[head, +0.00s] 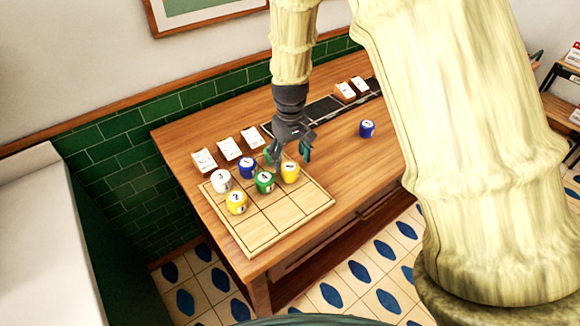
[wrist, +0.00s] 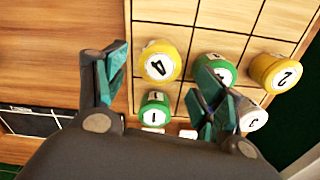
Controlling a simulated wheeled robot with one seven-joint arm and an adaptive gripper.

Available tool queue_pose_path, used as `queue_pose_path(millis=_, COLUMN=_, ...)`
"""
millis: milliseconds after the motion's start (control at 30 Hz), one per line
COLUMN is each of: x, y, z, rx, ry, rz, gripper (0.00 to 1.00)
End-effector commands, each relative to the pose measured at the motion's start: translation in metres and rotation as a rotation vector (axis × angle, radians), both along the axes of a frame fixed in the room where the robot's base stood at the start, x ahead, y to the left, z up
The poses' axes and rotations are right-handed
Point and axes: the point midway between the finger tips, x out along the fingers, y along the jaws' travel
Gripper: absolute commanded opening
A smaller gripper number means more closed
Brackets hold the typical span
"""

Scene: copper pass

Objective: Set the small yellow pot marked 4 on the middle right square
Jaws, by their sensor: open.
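The yellow pot marked 4 (head: 290,172) stands upright on the middle right square of the wooden grid board (head: 287,215). It also shows in the wrist view (wrist: 160,62), lying in the picture between my open fingers. My gripper (head: 288,153) is open and empty, over the back right part of the board and close to this pot. I see no finger touching it. In the wrist view my gripper (wrist: 163,80) partly hides the pots behind its right finger.
A green pot (head: 264,183) fills the centre square and a yellow pot marked 2 (wrist: 276,72) the middle left. A white pot (head: 221,181), a blue pot (head: 248,168) and a green pot marked 1 (wrist: 155,110) form the back row. The front row is clear.

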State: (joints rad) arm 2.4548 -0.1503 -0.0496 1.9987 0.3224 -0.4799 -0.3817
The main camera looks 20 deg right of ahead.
Motion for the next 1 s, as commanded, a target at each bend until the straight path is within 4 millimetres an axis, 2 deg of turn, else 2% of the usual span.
queue_pose_path(millis=300, x=0.001, y=0.0, z=0.041, rx=0.0, ry=-0.004, rz=0.001, gripper=0.69)
queue_pose_path(millis=500, x=0.001, y=0.0, z=0.059, rx=0.0, ry=-0.002, rz=0.0, gripper=0.69)
queue_pose_path(millis=1000, x=0.001, y=0.0, z=0.066, rx=0.0, ry=-0.001, rz=0.0, gripper=0.69)
